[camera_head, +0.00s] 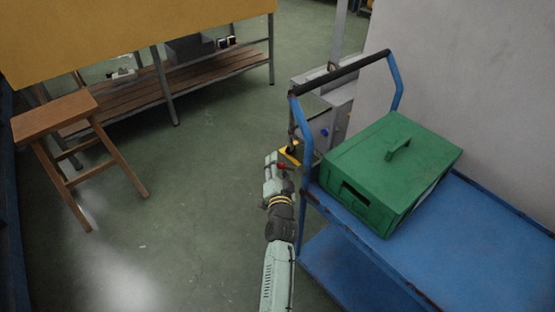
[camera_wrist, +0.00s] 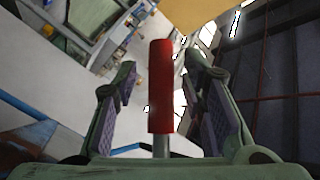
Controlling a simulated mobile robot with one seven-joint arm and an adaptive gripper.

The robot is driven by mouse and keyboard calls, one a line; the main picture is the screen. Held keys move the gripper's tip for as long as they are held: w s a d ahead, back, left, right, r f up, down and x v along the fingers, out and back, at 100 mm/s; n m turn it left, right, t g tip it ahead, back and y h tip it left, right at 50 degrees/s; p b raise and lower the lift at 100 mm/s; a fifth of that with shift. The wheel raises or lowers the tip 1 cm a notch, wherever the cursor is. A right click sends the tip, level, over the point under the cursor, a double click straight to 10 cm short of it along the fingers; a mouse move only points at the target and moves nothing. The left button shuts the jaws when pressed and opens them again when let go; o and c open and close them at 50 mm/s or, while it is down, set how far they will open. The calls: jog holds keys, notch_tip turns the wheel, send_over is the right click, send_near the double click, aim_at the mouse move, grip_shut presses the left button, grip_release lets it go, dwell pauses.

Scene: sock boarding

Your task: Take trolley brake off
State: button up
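The blue trolley (camera_head: 470,255) stands at the right in the head view, with its push handle (camera_head: 345,72) at the far end. A small red part (camera_head: 283,167) shows at my gripper (camera_head: 273,168), beside the trolley's left handle post. In the wrist view a red cylindrical grip (camera_wrist: 160,88) on a thin metal rod stands upright between the fingers of my gripper (camera_wrist: 160,72). The fingers are open, with a visible gap on both sides of the red grip. The trolley's wheels and the lower end of the rod are hidden.
A green box (camera_head: 390,170) with a top handle sits on the trolley. A grey cabinet (camera_head: 325,105) stands just beyond the handle, and a white wall (camera_head: 450,80) is behind. A wooden stool (camera_head: 58,115) and a bench are at left. The floor (camera_head: 190,215) left of my arm is clear.

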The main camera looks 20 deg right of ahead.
jog(key=shift+c, duration=0.3)
grip_shut()
jog(key=shift+r, duration=0.1)
dwell(0.5)
